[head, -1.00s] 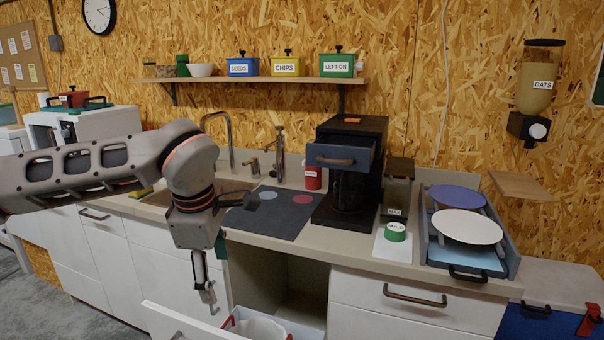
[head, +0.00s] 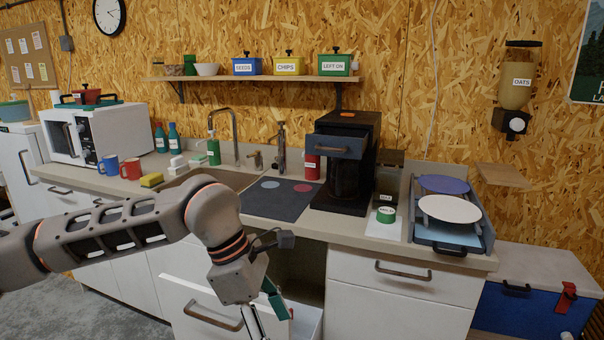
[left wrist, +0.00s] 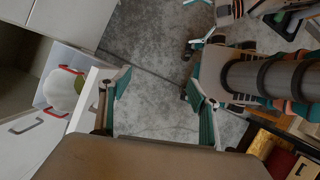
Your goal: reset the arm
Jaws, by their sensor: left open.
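My left arm reaches in from the left in the head view. My left gripper (head: 265,325) hangs low in front of the counter, pointing down and partly cut off by the bottom edge. In the left wrist view the two fingers (left wrist: 160,92) are spread, with only grey floor between them, so it is open and empty. Beside it is an open drawer (head: 205,308) under the counter. The left wrist view shows a white pot (left wrist: 62,90) with red handles in that drawer, left of the fingers.
The counter (head: 340,231) holds a black coffee machine (head: 345,115), a blue tray (head: 455,245) with plates, a dark mat (head: 280,205), a sink, mugs and a white microwave (head: 85,135). A blue cooler (head: 535,300) stands at the right. Open floor (left wrist: 160,60) lies below the gripper.

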